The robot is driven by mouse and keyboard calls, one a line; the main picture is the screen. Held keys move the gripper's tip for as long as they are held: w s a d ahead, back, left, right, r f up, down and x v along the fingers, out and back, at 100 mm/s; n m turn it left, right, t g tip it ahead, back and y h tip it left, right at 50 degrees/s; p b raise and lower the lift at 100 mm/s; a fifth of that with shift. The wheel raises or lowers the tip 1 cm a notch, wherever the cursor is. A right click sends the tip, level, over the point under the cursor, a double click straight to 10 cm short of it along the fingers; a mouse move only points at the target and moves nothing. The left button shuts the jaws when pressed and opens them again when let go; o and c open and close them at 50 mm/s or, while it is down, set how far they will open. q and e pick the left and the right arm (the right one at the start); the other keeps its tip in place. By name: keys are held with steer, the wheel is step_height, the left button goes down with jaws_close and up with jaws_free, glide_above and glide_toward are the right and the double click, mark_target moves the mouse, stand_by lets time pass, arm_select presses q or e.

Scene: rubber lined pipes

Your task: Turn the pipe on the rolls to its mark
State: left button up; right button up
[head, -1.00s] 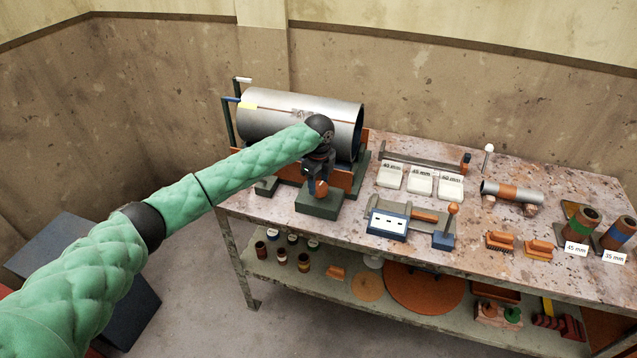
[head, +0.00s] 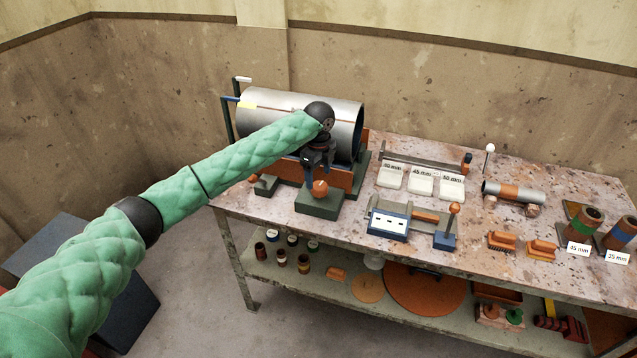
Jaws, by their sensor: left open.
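The large grey pipe (head: 270,122) lies across the rolls stand (head: 341,178), which has orange side plates and a green base, at the back left of the table. A thin reddish line runs along the upper pipe, partly hidden by my left arm. A green box with an orange ball knob (head: 320,187) stands in front of the rolls. My left gripper (head: 315,166) is open just above and behind the knob, in front of the pipe; I cannot tell whether it touches. My right gripper is not in view.
To the right stand labelled white trays (head: 421,185), a blue-and-white fixture (head: 388,222), a small pipe with an orange band (head: 512,192), orange brushes (head: 502,241) and two lined pipe pieces (head: 583,223). The lower shelf (head: 345,290) holds jars and discs.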

mark_target(319, 185)
arm_select(q)
steer(key=shift+r+b, duration=0.6)
steer(key=shift+r, duration=1.65)
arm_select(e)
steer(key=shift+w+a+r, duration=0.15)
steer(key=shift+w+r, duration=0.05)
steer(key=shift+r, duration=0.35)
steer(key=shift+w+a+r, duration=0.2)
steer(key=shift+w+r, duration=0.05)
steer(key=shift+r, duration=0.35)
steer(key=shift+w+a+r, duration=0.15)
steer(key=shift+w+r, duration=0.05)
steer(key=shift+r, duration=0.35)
arm_select(q)
steer(key=shift+f, duration=0.1)
